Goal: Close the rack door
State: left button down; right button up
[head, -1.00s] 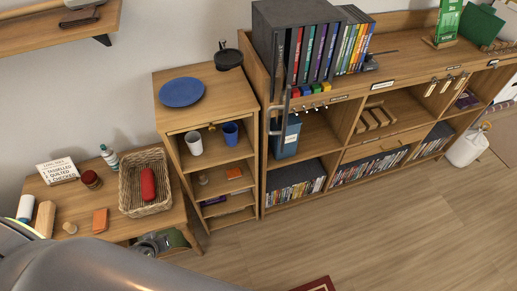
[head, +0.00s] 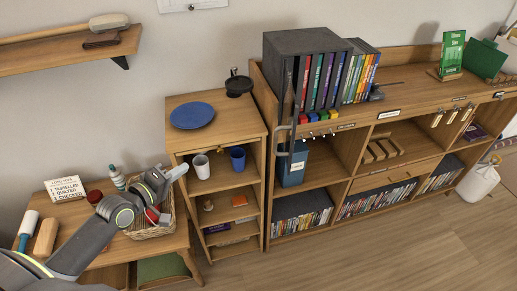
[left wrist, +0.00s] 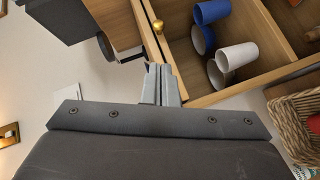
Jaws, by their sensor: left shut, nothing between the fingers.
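The narrow wooden rack (head: 216,134) has its front uncovered, with a white cup (head: 201,166) and a blue cup (head: 238,158) on its upper shelf. I cannot clearly make out its door panel. In the left wrist view a brass knob (left wrist: 158,26) sits on a wooden edge beside the cups. My left gripper (head: 179,172) is shut and empty, close to the rack's left side in the head view. In the left wrist view its fingertips (left wrist: 153,68) are near the wooden edge below the knob; I cannot tell whether they touch. My right gripper is not in view.
A low table (head: 85,240) with a wicker basket (head: 150,232) and several small items stands at the left, under my left arm. A blue plate (head: 192,115) and a black pot lie on the rack's top. A long DVD shelf (head: 330,165) stands to the right.

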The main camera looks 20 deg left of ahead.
pick_arm(q)
jog(key=s+d+r+h, duration=0.3)
jog(key=d+r+h, duration=0.1)
jog(key=d+r, duration=0.25)
jog(key=s+d+r+h, duration=0.3)
jog(key=d+r, duration=0.2)
jog(key=r, duration=0.3)
jog(key=s+d+x, duration=0.1)
jog(key=x, duration=0.5)
jog(key=d+x, duration=0.1)
jog(key=x, duration=0.6)
jog(key=shift+s+d+f+m+g+p, duration=0.3)
jog(key=shift+s+f+g+p, duration=0.1)
jog(key=shift+f, duration=0.25)
